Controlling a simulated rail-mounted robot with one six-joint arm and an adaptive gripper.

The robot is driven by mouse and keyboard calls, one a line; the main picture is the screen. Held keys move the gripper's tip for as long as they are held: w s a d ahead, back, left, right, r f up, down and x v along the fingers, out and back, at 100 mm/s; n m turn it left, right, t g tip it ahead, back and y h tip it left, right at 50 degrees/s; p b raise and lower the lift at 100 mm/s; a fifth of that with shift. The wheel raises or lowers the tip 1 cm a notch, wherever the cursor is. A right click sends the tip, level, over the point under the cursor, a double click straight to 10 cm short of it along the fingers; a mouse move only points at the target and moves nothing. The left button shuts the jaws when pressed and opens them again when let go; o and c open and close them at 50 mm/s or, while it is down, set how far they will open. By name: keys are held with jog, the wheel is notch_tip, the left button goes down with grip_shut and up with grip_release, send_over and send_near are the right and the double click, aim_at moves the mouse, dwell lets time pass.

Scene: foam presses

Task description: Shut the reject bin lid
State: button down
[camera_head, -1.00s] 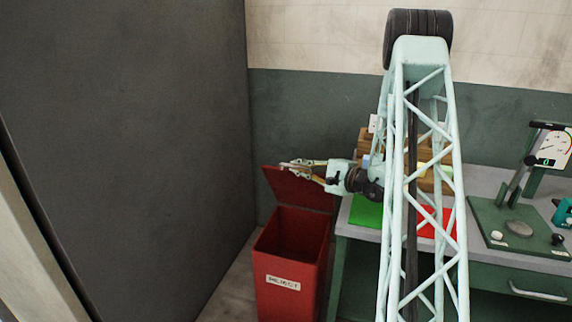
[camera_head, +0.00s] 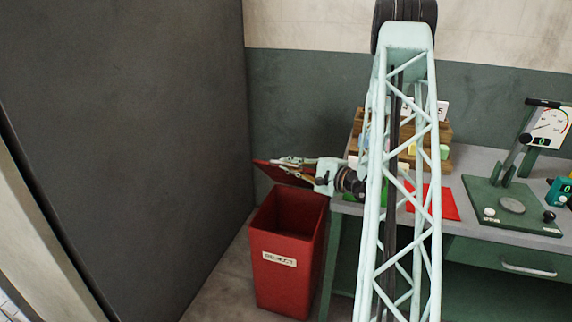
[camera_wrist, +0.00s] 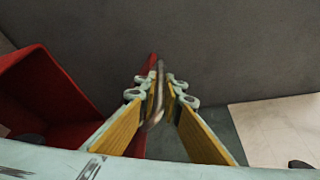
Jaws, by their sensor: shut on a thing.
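The red reject bin (camera_head: 288,260) stands on the floor left of the bench, with a white label on its front. Its red lid (camera_head: 283,174) is raised above the back of the bin, tilted and seen nearly edge-on, so the bin's mouth is open. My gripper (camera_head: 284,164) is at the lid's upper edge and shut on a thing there. In the wrist view the two yellow-padded fingers (camera_wrist: 159,88) close around a thin grey handle (camera_wrist: 155,105) beside the red lid edge (camera_wrist: 148,72). The red bin also shows at left in the wrist view (camera_wrist: 45,100).
The bench (camera_head: 470,160) is right of the bin, with a green mat, a red mat (camera_head: 440,203), a wooden rack (camera_head: 430,130) and a gauge press (camera_head: 512,205). A large dark panel (camera_head: 130,120) stands at left. Some floor left of the bin is clear.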

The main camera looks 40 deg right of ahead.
jog(key=c, duration=3)
grip_release()
jog(key=shift+s, duration=0.15)
jog(key=shift+s+d+r, duration=0.2)
jog(key=shift+s+r, duration=0.1)
jog(key=shift+s, duration=1.65)
jog(key=shift+s+d+r, duration=0.15)
jog(key=shift+s+r, duration=0.1)
jog(key=shift+s, duration=1.65)
jog(key=shift+s+d+r, duration=0.2)
jog(key=shift+s+r, duration=0.1)
jog(key=shift+s, duration=1.65)
